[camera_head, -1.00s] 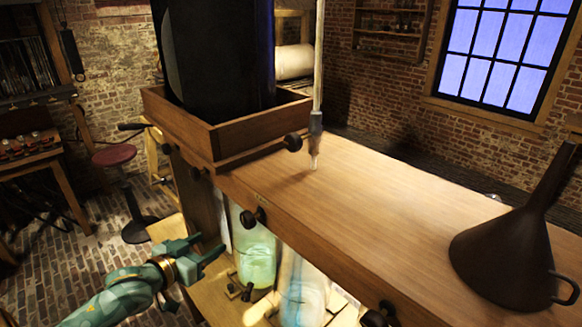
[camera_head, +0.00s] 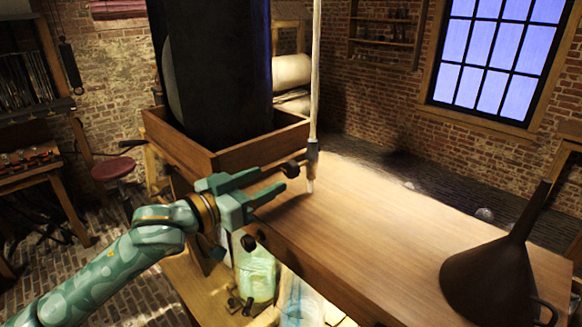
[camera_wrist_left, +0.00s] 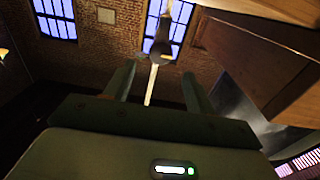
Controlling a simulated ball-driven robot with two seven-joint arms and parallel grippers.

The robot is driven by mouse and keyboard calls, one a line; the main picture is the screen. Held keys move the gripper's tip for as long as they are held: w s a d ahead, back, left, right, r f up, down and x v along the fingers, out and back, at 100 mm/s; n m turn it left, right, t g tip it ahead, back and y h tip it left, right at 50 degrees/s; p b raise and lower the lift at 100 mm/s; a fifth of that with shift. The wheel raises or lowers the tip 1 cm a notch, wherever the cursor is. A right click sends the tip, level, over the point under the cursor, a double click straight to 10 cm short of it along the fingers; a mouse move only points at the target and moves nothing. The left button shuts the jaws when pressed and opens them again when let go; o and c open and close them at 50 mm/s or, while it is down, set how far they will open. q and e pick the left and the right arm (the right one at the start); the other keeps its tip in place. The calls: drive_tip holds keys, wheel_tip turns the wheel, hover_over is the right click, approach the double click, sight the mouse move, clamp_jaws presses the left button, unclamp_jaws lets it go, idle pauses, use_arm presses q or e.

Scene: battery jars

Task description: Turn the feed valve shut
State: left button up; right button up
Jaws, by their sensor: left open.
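A dark round knob (camera_head: 291,169), which looks like the feed valve's handle, sticks out from the front right corner of the wooden box, close to a pale vertical tube (camera_head: 315,80). My left gripper (camera_head: 270,182) is open, its fingers pointing at the knob from the left. I cannot tell whether they touch it. In the left wrist view the two open fingers (camera_wrist_left: 160,82) stand apart, with the pale tube (camera_wrist_left: 151,85) between them and a dark rounded piece (camera_wrist_left: 162,45), perhaps the knob, just beyond the tips. My right gripper is not in view.
The wooden box (camera_head: 180,140) holds a large dark cylinder (camera_head: 212,70). The bench top (camera_head: 370,215) is bare up to a dark funnel (camera_head: 490,285) at the right.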

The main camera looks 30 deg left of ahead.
sight(287, 170)
use_arm(q)
drive_tip(key=p+x, duration=0.1)
drive_tip(key=x, duration=0.6)
drive_tip(key=shift+w+d, duration=0.2)
drive_tip(key=shift+w, duration=0.35)
drive_tip(key=c, duration=1)
drive_tip(key=shift+o, duration=0.2)
